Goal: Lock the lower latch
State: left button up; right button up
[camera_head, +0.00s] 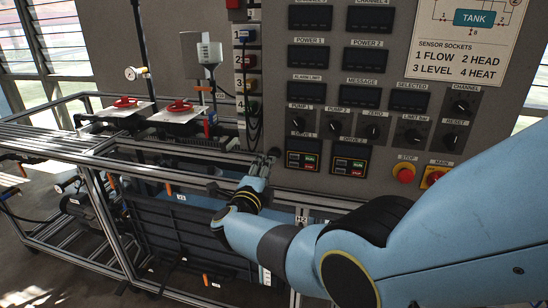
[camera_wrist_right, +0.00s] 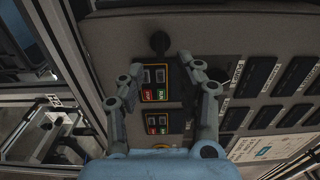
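A dark round knob (camera_wrist_right: 159,42), which looks like the lower latch, sits on the grey panel near its edge in the right wrist view. Its turned position is too dark to tell. My right gripper (camera_wrist_right: 161,66) is open, its two fingers spread on either side of the knob and the nearer drive module, with nothing between the tips seen to be gripped. My left gripper is not in view.
The grey control panel (camera_head: 392,90) carries displays, dials and a red stop button (camera_head: 403,172). A drive module (camera_head: 303,156) is close right of the gripper. A metal-framed rig (camera_head: 120,160) with red handwheels stands left. Cables (camera_head: 254,125) hang above the gripper.

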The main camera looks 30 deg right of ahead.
aim_at(274, 154)
jog(key=b+x, duration=0.3)
jog(key=x, duration=0.3)
jog(key=shift+w+d, duration=0.15)
jog(key=shift+w, duration=0.05)
grip_shut()
